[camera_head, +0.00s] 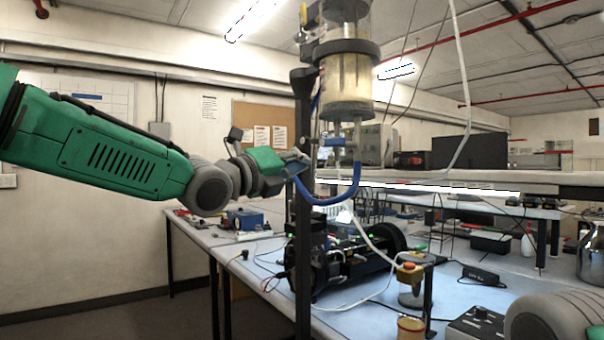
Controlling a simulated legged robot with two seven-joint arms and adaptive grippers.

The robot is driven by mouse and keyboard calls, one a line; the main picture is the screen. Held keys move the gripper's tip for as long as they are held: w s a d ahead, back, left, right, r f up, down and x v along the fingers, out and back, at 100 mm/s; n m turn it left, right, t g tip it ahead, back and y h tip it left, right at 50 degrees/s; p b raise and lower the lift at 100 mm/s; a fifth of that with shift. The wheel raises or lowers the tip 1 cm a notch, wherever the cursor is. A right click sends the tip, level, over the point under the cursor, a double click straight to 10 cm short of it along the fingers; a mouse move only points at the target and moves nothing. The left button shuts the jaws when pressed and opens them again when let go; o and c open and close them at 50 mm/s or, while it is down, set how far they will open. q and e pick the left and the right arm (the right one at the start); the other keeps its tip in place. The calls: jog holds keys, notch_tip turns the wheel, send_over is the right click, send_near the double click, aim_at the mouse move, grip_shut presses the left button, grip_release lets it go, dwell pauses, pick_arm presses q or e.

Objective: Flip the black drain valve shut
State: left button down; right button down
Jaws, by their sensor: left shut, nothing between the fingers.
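A clear cylinder (348,85) with pale contents and a black collar hangs on a dark upright post (303,230). Small fittings (333,142) and a curved blue hose (330,199) are below it. I cannot clearly make out the black drain valve among these small parts. My left gripper (298,166) reaches in from the left on its green arm. It is shut and empty, at the post just below and left of the cylinder. Whether it touches anything there I cannot tell. My right gripper is out of view; only a grey part of my right arm shows at the lower right.
Black equipment (350,255) stands on the bench (450,290) behind the post. A yellow-topped part (409,272) and a small jar (411,328) are in front. A white cable crosses the bench. The floor at the lower left is clear.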

pick_arm(q)
jog(key=m+h+b, duration=0.1)
jog(key=m+b, duration=0.1)
jog(key=m, duration=0.1)
jog(key=w+a+m+g+b, duration=0.1)
jog(key=m+b, duration=0.1)
jog(key=m, duration=0.1)
jog(key=r+m+h+b, duration=0.1)
jog(key=m+b, duration=0.2)
jog(key=shift+w+a+m+h, duration=0.3)
jog(key=shift+w, duration=0.1)
